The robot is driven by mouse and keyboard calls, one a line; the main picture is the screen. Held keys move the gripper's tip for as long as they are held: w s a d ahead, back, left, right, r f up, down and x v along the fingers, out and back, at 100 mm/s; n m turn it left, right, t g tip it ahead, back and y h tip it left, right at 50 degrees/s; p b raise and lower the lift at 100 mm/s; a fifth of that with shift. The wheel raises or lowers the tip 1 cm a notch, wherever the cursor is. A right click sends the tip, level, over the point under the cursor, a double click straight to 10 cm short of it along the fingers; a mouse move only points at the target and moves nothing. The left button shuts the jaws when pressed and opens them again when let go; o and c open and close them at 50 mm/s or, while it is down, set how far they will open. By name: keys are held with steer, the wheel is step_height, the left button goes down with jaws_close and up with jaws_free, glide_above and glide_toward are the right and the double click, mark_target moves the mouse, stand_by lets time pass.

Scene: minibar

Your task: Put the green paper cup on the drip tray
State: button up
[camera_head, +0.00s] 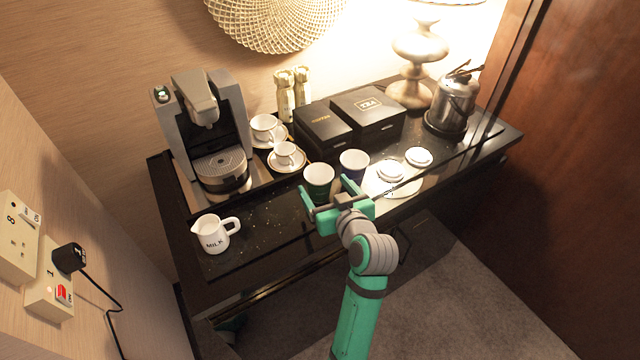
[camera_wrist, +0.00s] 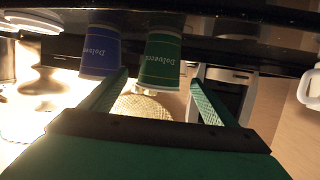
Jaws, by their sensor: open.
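The green paper cup (camera_head: 318,179) stands upright on the dark counter, its lower part partly hidden by my gripper. I cannot tell whether a finger touches the cup. The drip tray (camera_head: 219,163) is the round grated plate at the base of the coffee machine (camera_head: 203,120), with nothing on it.
A blue paper cup (camera_head: 354,163) stands just right of the green one. A white milk jug (camera_head: 214,233) is at the front left. Two cups on saucers (camera_head: 285,160), dark boxes (camera_head: 368,112), a kettle (camera_head: 453,104) and a white plate (camera_head: 392,180) occupy the rest. Counter between jug and green cup is clear.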

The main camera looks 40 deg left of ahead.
mark_target(315, 174)
steer(key=x, duration=0.5)
steer(key=shift+a, duration=0.1)
steer(key=c, duration=1.2)
